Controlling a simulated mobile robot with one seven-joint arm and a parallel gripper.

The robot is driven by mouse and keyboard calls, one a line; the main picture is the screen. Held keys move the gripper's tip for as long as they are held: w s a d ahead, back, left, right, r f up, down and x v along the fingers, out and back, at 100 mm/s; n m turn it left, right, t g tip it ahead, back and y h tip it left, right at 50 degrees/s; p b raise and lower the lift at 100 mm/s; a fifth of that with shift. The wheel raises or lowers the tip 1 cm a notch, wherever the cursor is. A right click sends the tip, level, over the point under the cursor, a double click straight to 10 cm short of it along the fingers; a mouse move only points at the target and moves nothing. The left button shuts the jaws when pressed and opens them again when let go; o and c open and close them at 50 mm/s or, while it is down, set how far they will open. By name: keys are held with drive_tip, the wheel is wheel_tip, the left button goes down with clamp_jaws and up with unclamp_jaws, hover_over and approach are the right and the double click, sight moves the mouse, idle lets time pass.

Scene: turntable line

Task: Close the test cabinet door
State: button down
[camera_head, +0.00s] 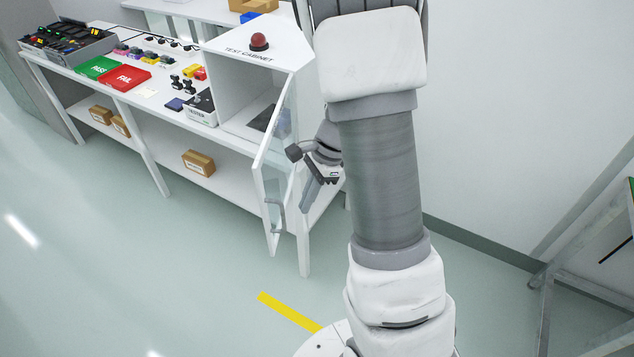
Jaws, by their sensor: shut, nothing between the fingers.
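The test cabinet (258,62) is white, labelled "TEST CABINET", and stands at the right end of the bench. Its clear door (270,175) has a white frame and stands open, swung out from the cabinet's right front edge over the floor. A grey handle (276,217) is on the lower part of the door, near its free edge. My gripper (311,192) is shut and empty, just right of the door and pointing down. I cannot tell whether it touches the door. My arm hides what lies behind it.
A red dome button (259,41) sits on the cabinet. Left of it on the bench are a tester box (201,108), a green PASS mat (97,67) and a red FAIL mat (125,78). Cardboard boxes (199,162) are on the lower shelf. The floor in front is clear.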

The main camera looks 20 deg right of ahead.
drive_tip(key=shift+a+r, duration=0.15)
drive_tip(key=shift+a, duration=1.4)
